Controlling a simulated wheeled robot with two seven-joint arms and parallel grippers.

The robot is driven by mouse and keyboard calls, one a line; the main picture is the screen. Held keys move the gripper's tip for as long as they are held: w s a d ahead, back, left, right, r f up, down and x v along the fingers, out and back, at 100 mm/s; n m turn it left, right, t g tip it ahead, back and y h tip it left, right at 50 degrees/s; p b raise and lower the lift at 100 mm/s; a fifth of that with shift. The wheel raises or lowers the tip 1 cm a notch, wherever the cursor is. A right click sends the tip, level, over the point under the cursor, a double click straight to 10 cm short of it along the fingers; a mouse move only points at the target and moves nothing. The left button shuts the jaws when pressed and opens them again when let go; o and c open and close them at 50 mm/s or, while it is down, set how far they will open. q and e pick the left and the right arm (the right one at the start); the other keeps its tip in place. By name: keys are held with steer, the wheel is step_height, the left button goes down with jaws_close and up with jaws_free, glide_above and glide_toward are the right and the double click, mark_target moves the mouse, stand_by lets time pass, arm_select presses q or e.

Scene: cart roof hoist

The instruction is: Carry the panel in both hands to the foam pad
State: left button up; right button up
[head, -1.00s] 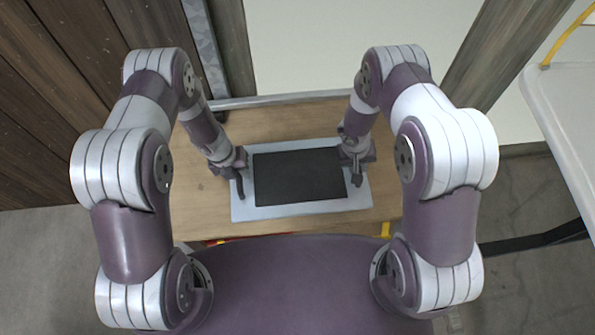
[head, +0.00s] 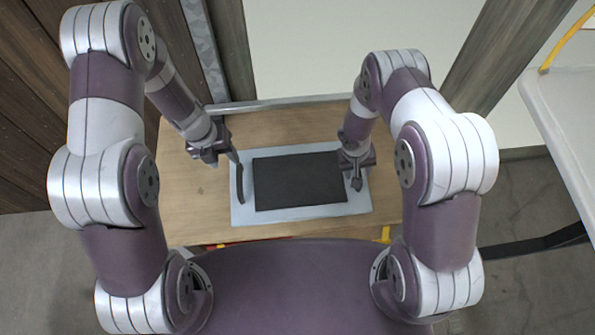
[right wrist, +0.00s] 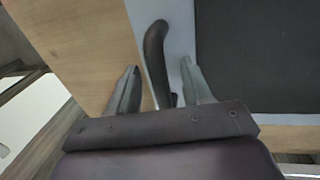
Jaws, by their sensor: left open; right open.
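The panel (head: 300,212) is a light grey slab with a black rectangular middle and a dark curved handle near each short end. It lies flat on a wooden surface and also shows in the right wrist view (right wrist: 180,30). My left gripper (head: 222,158) is open and empty, just up and left of the left handle (head: 240,185). My right gripper (head: 356,168) is at the right handle. In the right wrist view its open fingers (right wrist: 159,78) stand on either side of that handle (right wrist: 154,50). I cannot make out a separate foam pad.
The wooden surface (head: 190,205) has bare room left of the panel. A metal rail (head: 280,102) runs along its far edge. A white table (head: 560,110) with a yellow curved bar stands at the far right. Dark wooden boards (head: 35,110) fill the left.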

step_height(320, 180, up, 12)
steer(key=a, duration=0.2)
steer(key=shift+a+f, duration=0.15)
